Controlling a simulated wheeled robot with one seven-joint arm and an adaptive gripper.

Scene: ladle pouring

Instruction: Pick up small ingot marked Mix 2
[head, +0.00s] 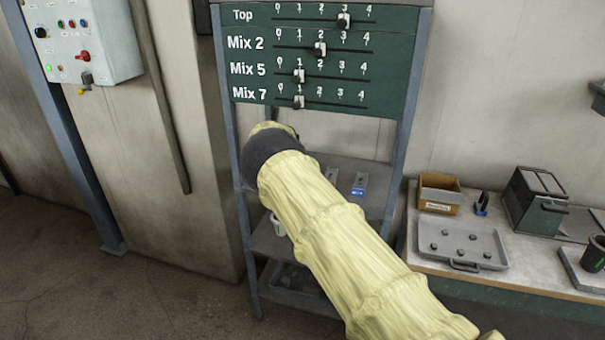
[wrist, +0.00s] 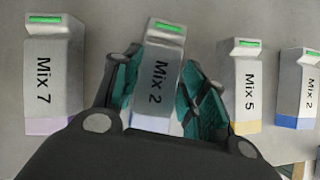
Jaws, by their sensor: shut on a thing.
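In the wrist view a grey ingot marked Mix 2 (wrist: 157,80), with a green strip at its top and a blue lower edge, stands between the fingers of my gripper (wrist: 160,95). The teal finger pads sit on both sides of it, and my gripper is shut on it. Another, smaller-looking ingot marked Mix 2 (wrist: 297,90) is at the right edge, also with a blue lower edge. In the head view my sleeved arm reaches to the shelf and hides my gripper and the held ingot.
In the wrist view an ingot marked Mix 7 (wrist: 50,80) stands to the left and one marked Mix 5 (wrist: 242,85) close to the right. In the head view a green slider board (head: 320,55) is above the shelf (head: 345,172). A workbench with a grey tray (head: 480,257) stands at the right.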

